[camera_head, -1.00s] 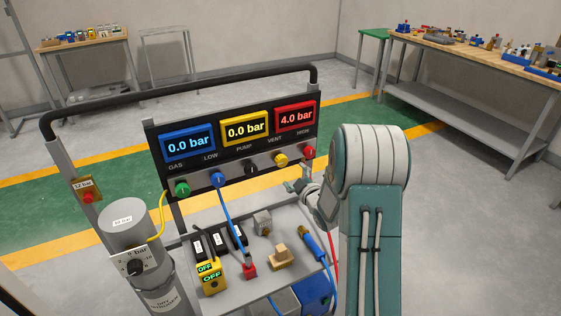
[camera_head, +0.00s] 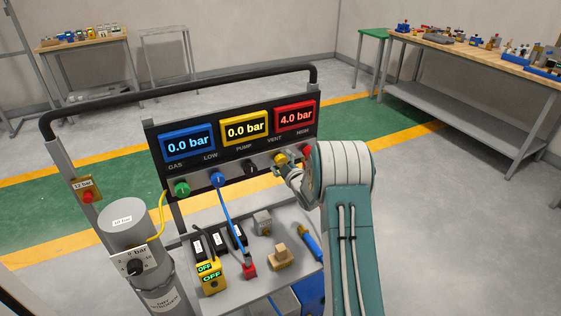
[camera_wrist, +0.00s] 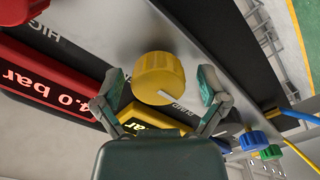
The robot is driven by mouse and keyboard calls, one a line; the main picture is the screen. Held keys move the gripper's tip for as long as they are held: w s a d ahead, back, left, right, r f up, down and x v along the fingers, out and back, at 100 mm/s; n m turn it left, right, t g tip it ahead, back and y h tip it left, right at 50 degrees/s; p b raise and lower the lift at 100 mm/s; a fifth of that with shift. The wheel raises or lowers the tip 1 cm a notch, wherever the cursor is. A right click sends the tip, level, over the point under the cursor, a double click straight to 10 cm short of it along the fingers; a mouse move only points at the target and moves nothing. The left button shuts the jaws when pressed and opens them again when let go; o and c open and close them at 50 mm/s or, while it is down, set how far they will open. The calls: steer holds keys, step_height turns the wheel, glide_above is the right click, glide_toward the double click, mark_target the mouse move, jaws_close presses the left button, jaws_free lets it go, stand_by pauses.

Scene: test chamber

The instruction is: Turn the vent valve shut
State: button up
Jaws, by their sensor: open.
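The vent valve is a yellow round knob (camera_head: 280,159) under the VENT label on the panel. In the wrist view the knob (camera_wrist: 160,72) is large, with a white mark on its near edge. My gripper (camera_head: 286,166) is at the knob and partly covers it in the head view. In the wrist view its fingers (camera_wrist: 161,85) are open, one on each side of the knob, with gaps that look clear. Whether a finger touches it I cannot tell.
A red knob (camera_head: 307,150) sits right of the vent knob, a black pump knob (camera_head: 251,168) left of it. Blue (camera_head: 218,179) and green (camera_head: 182,188) knobs are farther left. Displays read 0.0, 0.0 and 4.0 bar (camera_head: 297,117). A tray (camera_head: 225,257) with small items is below.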

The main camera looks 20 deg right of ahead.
steer(key=shift+w, duration=0.15)
steer(key=c, duration=1.1)
steer(key=shift+c, duration=0.2)
steer(key=m, duration=0.4)
steer(key=shift+m, duration=0.4)
steer(key=m, duration=0.4)
steer(key=shift+m, duration=0.3)
steer(key=m, duration=0.4)
steer(key=shift+d+m, duration=0.1)
steer(key=shift+m, duration=2.1)
